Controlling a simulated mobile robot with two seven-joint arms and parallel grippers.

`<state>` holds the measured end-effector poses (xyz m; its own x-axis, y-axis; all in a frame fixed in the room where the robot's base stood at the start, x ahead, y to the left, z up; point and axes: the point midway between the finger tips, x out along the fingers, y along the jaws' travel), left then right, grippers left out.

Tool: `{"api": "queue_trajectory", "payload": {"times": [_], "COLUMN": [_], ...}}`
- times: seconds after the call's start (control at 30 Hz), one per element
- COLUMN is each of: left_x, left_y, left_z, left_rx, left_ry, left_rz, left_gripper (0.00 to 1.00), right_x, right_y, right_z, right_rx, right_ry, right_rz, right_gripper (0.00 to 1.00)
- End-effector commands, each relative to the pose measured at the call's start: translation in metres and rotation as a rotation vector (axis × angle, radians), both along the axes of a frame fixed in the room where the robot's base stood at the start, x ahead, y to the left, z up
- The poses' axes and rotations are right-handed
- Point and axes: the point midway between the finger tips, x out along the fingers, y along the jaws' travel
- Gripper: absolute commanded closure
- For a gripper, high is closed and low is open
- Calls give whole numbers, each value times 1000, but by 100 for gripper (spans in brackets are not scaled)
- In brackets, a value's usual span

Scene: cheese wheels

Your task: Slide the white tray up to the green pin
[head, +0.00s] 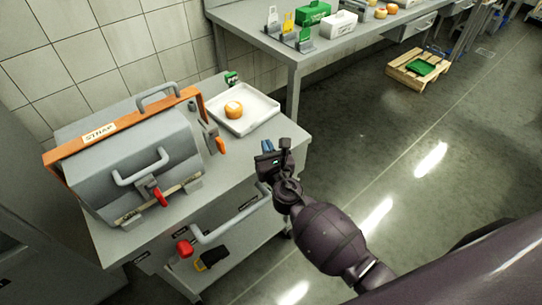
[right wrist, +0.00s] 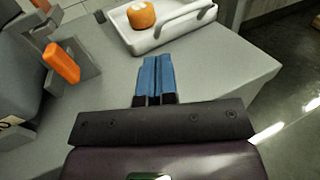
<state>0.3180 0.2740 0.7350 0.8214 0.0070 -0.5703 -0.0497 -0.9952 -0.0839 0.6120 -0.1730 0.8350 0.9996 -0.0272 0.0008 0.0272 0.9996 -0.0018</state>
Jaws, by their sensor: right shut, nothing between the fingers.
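The white tray (head: 262,113) lies on the grey worktop and holds an orange cheese wheel (head: 234,109). The tray also shows at the top of the right wrist view (right wrist: 172,38), with the cheese wheel (right wrist: 141,15) in it. A small green piece (head: 231,78), which looks like the green pin, stands at the tray's far left corner; I cannot tell if they touch. My right gripper (head: 267,147) is shut and empty, on the near side of the tray. Its blue fingers (right wrist: 155,75) point at the tray's near wall, apparently short of it. My left gripper is not in view.
A grey machine with an orange strap (head: 100,132) fills the worktop's left side. An orange-handled clamp (head: 220,146) stands between machine and tray. A red-knobbed handle (head: 185,248) juts from the front below.

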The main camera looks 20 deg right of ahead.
Motion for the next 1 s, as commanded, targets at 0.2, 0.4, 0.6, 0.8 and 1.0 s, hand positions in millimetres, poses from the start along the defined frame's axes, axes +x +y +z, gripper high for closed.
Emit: {"api": "queue_trajectory", "payload": {"times": [0.2,0.4,0.6,0.8,1.0], "left_x": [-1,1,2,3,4], "left_y": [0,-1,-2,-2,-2], "left_z": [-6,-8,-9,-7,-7], "left_rx": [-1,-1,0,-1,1], "left_ry": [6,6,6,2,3], "left_rz": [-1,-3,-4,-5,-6], "left_gripper": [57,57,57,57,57], "right_x": [38,64,77,79,79], "right_y": [-1,-1,-2,-2,-2], "right_z": [-1,-2,-1,0,0], "right_rx": [2,2,2,2,2], "right_ry": [1,2,2,1,1], "right_rz": [-1,0,-1,-1,-1], "right_gripper": [100,100,100,100,100]}}
